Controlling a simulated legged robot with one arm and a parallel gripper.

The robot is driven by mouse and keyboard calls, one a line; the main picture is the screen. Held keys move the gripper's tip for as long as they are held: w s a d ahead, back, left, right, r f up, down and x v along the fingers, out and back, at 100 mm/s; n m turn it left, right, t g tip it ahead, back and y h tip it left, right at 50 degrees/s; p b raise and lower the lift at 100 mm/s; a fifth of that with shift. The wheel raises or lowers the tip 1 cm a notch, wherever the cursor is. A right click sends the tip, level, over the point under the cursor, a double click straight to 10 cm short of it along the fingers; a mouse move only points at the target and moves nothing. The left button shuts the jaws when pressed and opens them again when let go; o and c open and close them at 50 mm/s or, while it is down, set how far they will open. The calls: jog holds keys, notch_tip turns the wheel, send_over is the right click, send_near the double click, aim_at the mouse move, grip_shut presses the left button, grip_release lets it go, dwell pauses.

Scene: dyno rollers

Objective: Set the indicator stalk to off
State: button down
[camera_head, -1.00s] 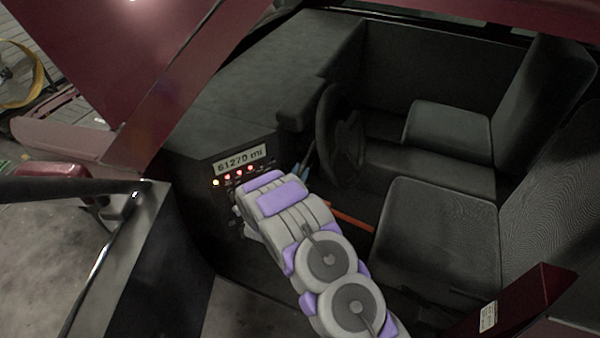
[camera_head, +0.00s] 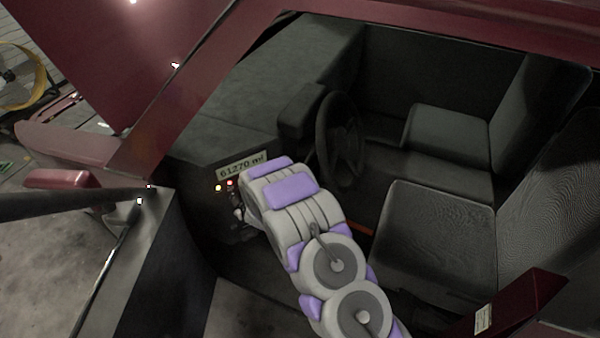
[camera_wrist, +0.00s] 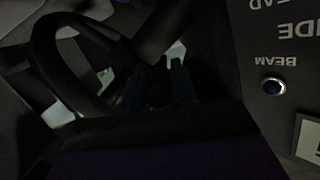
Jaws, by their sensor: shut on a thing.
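In the wrist view the two dark bluish fingers of my gripper (camera_wrist: 157,78) show low in the middle. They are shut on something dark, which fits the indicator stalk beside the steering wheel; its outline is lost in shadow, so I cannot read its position. The steering wheel (camera_wrist: 48,62) is to the left of the fingers. In the head view the steering wheel (camera_head: 322,140) stands beyond my arm, and my arm hides the gripper and the stalk.
The instrument panel (camera_head: 205,170) has a mileage display (camera_head: 240,165) and lit lamps, partly covered by my arm. The seat (camera_head: 440,235) and door frame (camera_head: 150,190) flank my arm.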

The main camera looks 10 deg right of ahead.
jog(key=shift+r+g+p, duration=0.3)
jog(key=shift+r+g, duration=0.1)
jog(key=shift+r, duration=0.2)
jog(key=c, duration=1)
grip_release()
jog(key=shift+w+f, duration=0.1)
jog(key=shift+a, duration=0.1)
jog(key=p+v, duration=0.2)
jog(key=v, duration=1.5)
jog(key=shift+s, duration=0.25)
